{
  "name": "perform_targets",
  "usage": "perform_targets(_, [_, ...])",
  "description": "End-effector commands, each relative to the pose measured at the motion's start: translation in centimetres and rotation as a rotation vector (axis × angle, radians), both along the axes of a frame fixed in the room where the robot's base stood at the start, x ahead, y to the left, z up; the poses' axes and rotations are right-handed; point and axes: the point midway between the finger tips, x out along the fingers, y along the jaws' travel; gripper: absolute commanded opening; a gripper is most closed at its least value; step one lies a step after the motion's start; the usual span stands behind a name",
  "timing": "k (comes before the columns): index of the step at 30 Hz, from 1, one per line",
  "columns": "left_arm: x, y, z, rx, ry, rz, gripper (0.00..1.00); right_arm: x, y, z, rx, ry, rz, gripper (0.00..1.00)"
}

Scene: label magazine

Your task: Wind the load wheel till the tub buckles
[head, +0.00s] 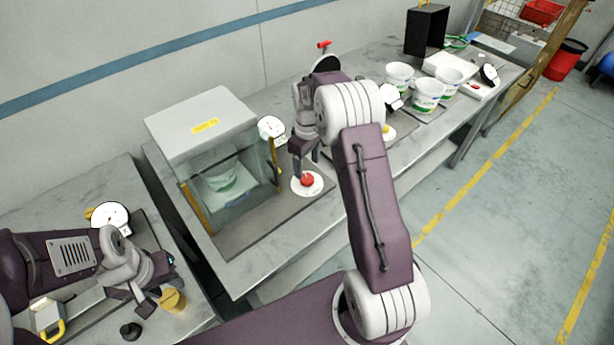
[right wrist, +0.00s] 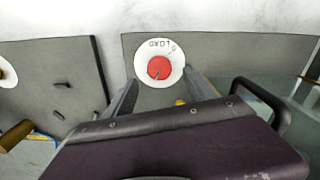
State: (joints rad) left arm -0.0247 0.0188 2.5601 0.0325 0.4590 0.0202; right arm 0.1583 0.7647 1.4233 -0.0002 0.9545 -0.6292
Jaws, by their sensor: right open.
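The load wheel (head: 311,189) is a white disc with a red knob (head: 307,180), on a grey plate in front of the test box (head: 205,125). In the right wrist view the wheel (right wrist: 143,63), marked LOAD, lies between my fingertips. My right gripper (head: 300,172) is open and points down at the knob; I cannot tell whether it touches it. The white tub (head: 219,178) stands upright inside the box behind a clear front and looks uncrushed. A round dial (head: 270,127) sits beside the box. My left gripper (head: 158,284) is at lower left; its jaws are unclear.
A yellow-brown cylinder (head: 173,300) and a black knob (head: 131,331) stand near my left gripper. Another dial (head: 109,216) is behind that arm. Several white tubs (head: 428,96) stand on the bench further right, with a black box (head: 426,30).

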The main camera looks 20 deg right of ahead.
Motion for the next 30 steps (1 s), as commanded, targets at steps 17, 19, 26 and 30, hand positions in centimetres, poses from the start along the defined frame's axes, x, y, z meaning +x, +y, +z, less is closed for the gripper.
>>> perform_targets(17, [0.0,0.0,1.2,0.0,0.0,0.0,0.36,0.0,0.0,-6.7,0.0,-0.001,0.0,0.65])
perform_targets(19, [0.0,0.0,1.2,0.0,0.0,0.0,0.36,0.0,0.0,-6.7,0.0,-0.001,0.0,0.65])
perform_targets(26, [0.0,0.0,1.2,0.0,0.0,0.0,0.36,0.0,0.0,-6.7,0.0,-0.001,0.0,0.06])
perform_targets(30, [0.0,0.0,1.2,0.0,0.0,0.0,0.36,0.0,0.0,-6.7,0.0,-0.001,-0.004,0.02])
